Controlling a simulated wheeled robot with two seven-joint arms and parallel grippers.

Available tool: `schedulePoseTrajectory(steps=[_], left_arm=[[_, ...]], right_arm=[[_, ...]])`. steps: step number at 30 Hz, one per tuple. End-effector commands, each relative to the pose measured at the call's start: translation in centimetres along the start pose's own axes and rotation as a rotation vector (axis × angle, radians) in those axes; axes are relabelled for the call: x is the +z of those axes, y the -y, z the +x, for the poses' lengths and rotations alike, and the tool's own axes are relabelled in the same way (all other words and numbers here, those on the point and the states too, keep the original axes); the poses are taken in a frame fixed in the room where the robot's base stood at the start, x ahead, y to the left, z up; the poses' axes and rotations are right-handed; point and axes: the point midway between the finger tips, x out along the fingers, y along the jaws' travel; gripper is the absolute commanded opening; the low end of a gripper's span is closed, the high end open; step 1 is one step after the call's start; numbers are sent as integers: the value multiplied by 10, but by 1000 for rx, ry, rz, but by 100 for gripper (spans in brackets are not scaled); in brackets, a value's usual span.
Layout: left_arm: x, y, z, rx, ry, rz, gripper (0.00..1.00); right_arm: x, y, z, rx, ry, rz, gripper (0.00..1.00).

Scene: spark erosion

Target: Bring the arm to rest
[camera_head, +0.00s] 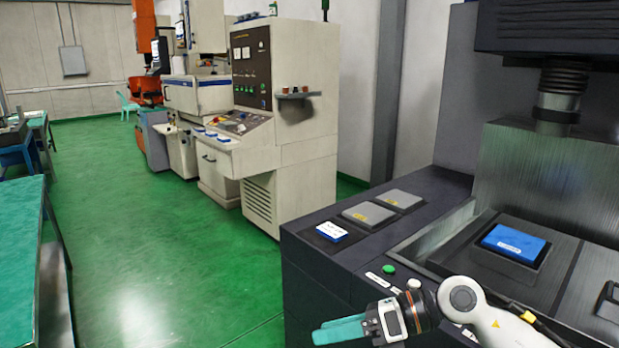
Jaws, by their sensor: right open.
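My right arm comes in from the lower right. Its right gripper (338,331) has teal fingers that point left, and it is open. Nothing shows between the fingers. The gripper is in front of the dark machine's front edge, over the green floor side. My left gripper is not in this view.
A dark machine (300,262) fills the right side. A blue block (514,241) lies in its tray. A smaller blue and white block (331,231) and two grey plates (368,214) are on its ledge. A cream control cabinet (303,170) stands behind. Green floor (170,270) is clear. A teal table (20,250) is at left.

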Motion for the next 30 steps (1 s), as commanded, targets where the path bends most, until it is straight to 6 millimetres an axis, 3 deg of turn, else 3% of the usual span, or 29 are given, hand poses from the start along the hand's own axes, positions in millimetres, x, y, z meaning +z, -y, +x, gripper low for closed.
schedulePoseTrajectory(steps=[1, 3, 6, 10, 13, 17, 21, 24, 28, 29, 30], left_arm=[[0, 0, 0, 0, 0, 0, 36], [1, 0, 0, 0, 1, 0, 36], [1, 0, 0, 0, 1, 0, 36], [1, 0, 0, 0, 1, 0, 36], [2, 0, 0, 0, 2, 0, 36], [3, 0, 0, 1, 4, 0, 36], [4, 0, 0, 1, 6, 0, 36], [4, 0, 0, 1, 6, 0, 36], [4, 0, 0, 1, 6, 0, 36], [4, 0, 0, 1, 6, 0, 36], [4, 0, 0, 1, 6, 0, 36]], right_arm=[[-7, 17, 13, -90, -134, 75, 56], [-24, 35, 17, -194, -336, 198, 56], [-45, 43, 4, -308, -622, 416, 56], [-50, 22, -29, -387, -978, 757, 56], [-29, -12, -57, -392, -1234, 1057, 56], [35, -60, -85, -316, -1530, 1476, 56], [136, -89, -97, -131, -1773, 1929, 56], [201, -88, -96, 24, -1873, 2186, 56], [264, -75, -92, 209, -1936, 2425, 56], [275, -71, -91, -247, 1931, -2453, 56], [290, -65, -90, -289, 1874, -2424, 56]])
